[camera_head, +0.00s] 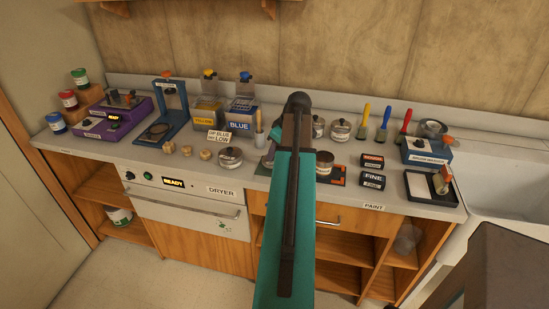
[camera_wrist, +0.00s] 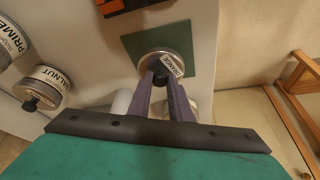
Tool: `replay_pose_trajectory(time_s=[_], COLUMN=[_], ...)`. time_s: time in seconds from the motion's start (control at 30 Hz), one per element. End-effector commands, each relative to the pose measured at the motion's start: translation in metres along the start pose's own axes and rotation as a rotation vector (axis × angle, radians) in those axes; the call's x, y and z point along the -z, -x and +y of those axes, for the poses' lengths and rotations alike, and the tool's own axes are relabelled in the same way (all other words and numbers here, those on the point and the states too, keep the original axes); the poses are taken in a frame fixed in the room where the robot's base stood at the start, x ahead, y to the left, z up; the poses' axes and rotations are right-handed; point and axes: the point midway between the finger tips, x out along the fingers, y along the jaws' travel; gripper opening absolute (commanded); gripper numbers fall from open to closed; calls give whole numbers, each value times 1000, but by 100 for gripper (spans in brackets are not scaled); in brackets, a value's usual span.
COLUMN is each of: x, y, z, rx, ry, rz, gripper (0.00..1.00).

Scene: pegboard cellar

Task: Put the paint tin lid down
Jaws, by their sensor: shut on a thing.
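In the wrist view my gripper (camera_wrist: 162,82) has its two purple fingers closed on the dark knob of a round silver paint tin lid (camera_wrist: 150,60). A white label reading ORANGE (camera_wrist: 174,64) shows at the lid's right side. The lid is over a green square mat (camera_wrist: 203,45); I cannot tell whether it touches anything below.
Tins labelled WALNUT (camera_wrist: 46,84) and PRIMER (camera_wrist: 8,42) stand to the left in the wrist view. A silver lidded tin (camera_head: 230,158) is left of my arm. FINE block (camera_head: 372,181), black tray (camera_head: 428,187) and sink (camera_head: 505,220) lie right. The counter's front edge is close.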

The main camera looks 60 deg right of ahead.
Motion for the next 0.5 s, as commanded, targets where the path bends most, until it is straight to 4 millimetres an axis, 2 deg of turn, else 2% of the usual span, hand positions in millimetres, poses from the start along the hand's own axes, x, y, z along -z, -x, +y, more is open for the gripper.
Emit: replay_pose_trajectory(time_s=[0.3,0.5], x=[-10,-12], y=[-22,-27], z=[-1,0], rx=[2,0], ry=[-1,-1], rz=[-1,0], gripper=[0,0])
